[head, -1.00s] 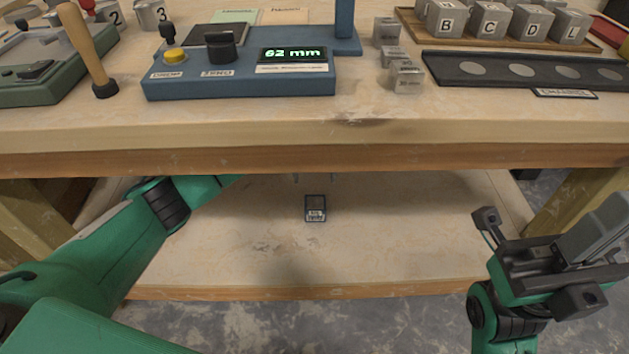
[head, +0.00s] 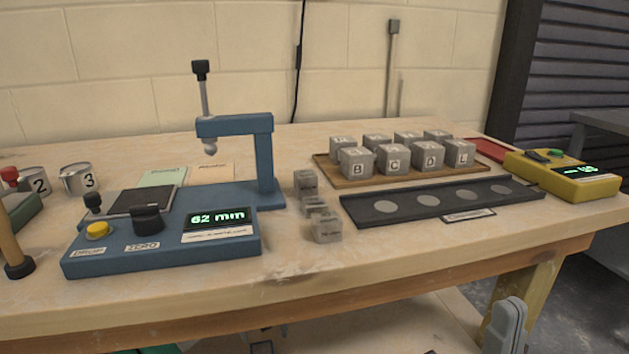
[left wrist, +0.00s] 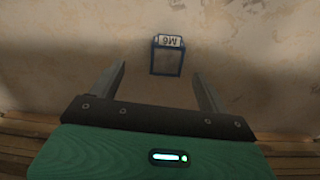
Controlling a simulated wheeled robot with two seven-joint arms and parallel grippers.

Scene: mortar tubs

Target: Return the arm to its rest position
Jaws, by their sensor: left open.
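My left gripper (left wrist: 159,72) is open in the left wrist view, its two fingers well apart with nothing gripped. A small blue-edged box marked M6 (left wrist: 168,56) rests on a pale worn surface ahead of the fingers. It shows between the fingertips, with a visible space on either side. The rest of the left arm is mostly out of frame. Part of my right gripper (head: 507,325) shows at the bottom right; its jaws cannot be made out.
The bench (head: 310,262) overhangs the lower shelf (head: 425,325). On it stand a blue tester (head: 160,245) reading 62 mm, small grey cubes (head: 327,228), a wooden tray (head: 325,170) of lettered cubes, a dark strip (head: 440,200) and a yellow meter (head: 560,175).

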